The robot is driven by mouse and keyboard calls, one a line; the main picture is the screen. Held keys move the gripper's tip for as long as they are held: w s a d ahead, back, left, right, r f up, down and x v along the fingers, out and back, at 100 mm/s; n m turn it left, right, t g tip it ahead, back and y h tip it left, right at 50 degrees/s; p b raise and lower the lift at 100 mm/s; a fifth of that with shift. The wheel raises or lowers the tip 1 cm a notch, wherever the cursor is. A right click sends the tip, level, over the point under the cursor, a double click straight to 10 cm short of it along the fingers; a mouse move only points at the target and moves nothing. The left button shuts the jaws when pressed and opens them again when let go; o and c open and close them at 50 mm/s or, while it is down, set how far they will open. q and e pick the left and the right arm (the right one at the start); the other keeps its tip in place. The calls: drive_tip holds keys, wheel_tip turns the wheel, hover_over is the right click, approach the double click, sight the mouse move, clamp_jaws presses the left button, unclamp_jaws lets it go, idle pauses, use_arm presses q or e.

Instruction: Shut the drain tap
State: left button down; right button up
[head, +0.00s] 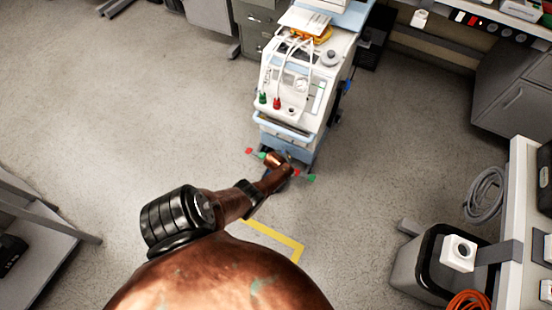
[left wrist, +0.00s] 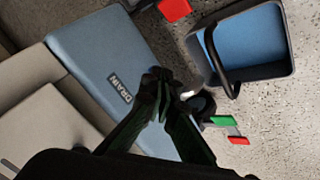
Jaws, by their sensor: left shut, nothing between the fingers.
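A blue panel (left wrist: 95,65) lettered DRAIN (left wrist: 121,88) fills the left of the left wrist view. My left gripper (left wrist: 158,78) is shut and empty in front of this panel, its fingertips close to the lettering; I cannot tell if they touch it. Just right of the fingers is a small dark and pale fitting (left wrist: 197,104), partly hidden by them, perhaps the drain tap. Green (left wrist: 222,120) and red (left wrist: 238,140) tabs sit beside it, and another red tab (left wrist: 174,9) is at the top. In the head view my left arm covers the fitting. My right gripper is not in view.
A black-rimmed tray with a blue inside (left wrist: 252,45) and a curved black bar is right of the panel. The white and blue machine (head: 300,75) stands ahead on wheels. A grey bin (head: 425,265) and bench are at right.

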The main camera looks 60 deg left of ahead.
use_arm(q)
drive_tip(key=shift+w, duration=0.15)
drive_tip(key=shift+s+a, duration=0.2)
drive_tip(key=shift+a, duration=0.55)
